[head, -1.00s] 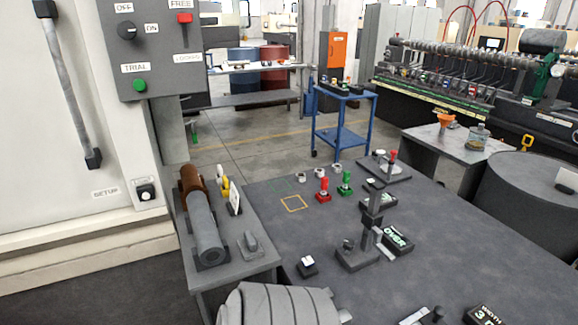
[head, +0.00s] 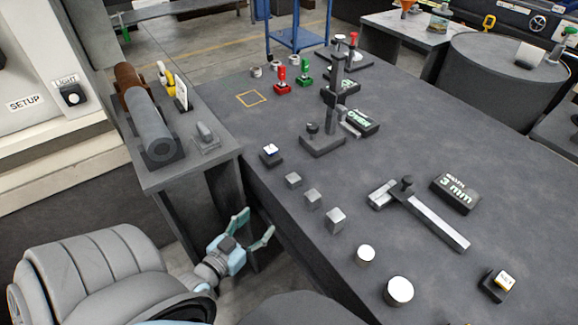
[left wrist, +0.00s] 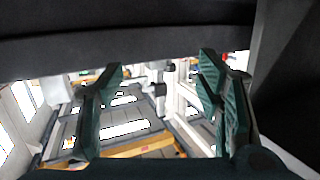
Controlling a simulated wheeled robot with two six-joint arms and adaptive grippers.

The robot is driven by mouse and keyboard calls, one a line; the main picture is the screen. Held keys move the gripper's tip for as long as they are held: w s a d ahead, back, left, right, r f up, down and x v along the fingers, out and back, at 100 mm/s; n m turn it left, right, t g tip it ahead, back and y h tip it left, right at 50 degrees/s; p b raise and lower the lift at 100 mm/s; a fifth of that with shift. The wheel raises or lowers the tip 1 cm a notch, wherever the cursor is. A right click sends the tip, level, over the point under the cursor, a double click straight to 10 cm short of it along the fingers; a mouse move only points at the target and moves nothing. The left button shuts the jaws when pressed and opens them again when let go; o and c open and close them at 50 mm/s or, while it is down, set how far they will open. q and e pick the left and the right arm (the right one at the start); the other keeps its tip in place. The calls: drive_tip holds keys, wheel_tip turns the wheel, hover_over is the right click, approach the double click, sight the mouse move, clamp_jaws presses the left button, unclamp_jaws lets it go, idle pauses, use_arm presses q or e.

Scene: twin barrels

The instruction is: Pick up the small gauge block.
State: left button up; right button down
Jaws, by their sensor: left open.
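Three plain grey blocks stand in a row near the table's left edge in the head view. The smallest is the far gauge block (head: 293,180); a middle block (head: 313,198) and a larger block (head: 335,220) follow toward me. My left gripper (head: 257,223) is open and empty, beside the table's left edge, apart from the blocks and left of them. In the left wrist view its two green fingers (left wrist: 161,72) are spread with nothing between them. No block can be made out there. My right gripper is not in view.
The dark table (head: 420,145) has its edge between my left gripper and the blocks. Two silver cylinders (head: 399,291) stand nearer me. A caliper-like slide tool (head: 436,222) and a "3 mm" sign (head: 456,193) lie right. A stand (head: 322,142) rises behind the blocks.

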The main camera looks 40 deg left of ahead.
sight(290, 182)
use_arm(q)
drive_tip(key=shift+t, duration=0.6)
drive_tip(key=w+r, duration=0.1)
drive_tip(key=w, duration=0.4)
drive_tip(key=w+r+b, duration=0.1)
drive_tip(key=w, duration=0.4)
drive_tip(key=w+r+b, duration=0.1)
drive_tip(key=w, duration=0.4)
drive_tip(key=shift+a+r, duration=0.25)
clamp_jaws()
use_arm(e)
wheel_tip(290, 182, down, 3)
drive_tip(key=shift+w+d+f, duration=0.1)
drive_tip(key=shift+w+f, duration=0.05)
